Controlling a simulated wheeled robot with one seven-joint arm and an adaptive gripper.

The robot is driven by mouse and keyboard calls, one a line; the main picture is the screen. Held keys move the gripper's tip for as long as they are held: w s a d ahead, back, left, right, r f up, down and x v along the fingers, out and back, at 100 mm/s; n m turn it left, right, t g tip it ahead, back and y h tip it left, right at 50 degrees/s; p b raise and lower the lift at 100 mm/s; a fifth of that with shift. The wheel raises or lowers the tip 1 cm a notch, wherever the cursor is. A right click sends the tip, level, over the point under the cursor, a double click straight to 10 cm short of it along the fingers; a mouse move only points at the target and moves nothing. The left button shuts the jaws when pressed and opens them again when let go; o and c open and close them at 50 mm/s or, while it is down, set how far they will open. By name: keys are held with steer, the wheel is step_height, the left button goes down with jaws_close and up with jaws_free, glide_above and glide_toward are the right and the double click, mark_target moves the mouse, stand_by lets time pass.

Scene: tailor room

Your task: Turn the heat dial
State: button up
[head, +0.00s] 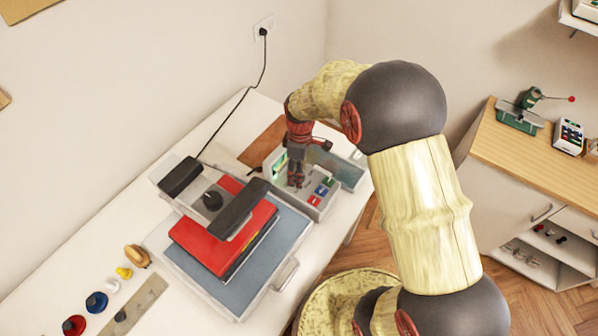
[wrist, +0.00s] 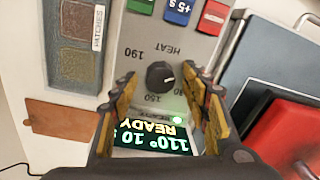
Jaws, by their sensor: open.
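The heat dial (wrist: 160,75) is a black round knob with a white pointer mark on a light grey control panel (wrist: 150,40). It shows in the wrist view with the word HEAT and the numbers 150 and 190 around it. My gripper (wrist: 158,88) is open, one finger on each side of the dial, with a gap visible on both sides. Below the dial, a lit display (wrist: 150,138) reads 110°, 10 and READY, beside a green light. In the head view my gripper (head: 296,182) points down over the control box (head: 325,205), hiding the dial.
A heat press with a red pad (head: 195,240) on a grey-blue base (head: 245,285) stands left of the control box. Blue, green and red buttons (wrist: 178,10) lie close past the dial. Thread spools (head: 96,302) sit at the table's left. A black cable runs to the wall socket.

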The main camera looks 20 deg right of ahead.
steer(key=shift+c, duration=1.1)
steer(key=c, duration=0.9)
steer(key=shift+c, duration=0.2)
steer(key=shift+m, duration=0.3)
steer(key=m+p, duration=0.1)
steer(key=m, duration=0.4)
steer(key=shift+m, duration=0.3)
steer(key=m, duration=0.5)
steer(key=shift+p, duration=0.35)
steer(key=shift+m, duration=0.4)
steer(key=o, duration=1.2)
steer(key=shift+c, duration=0.2)
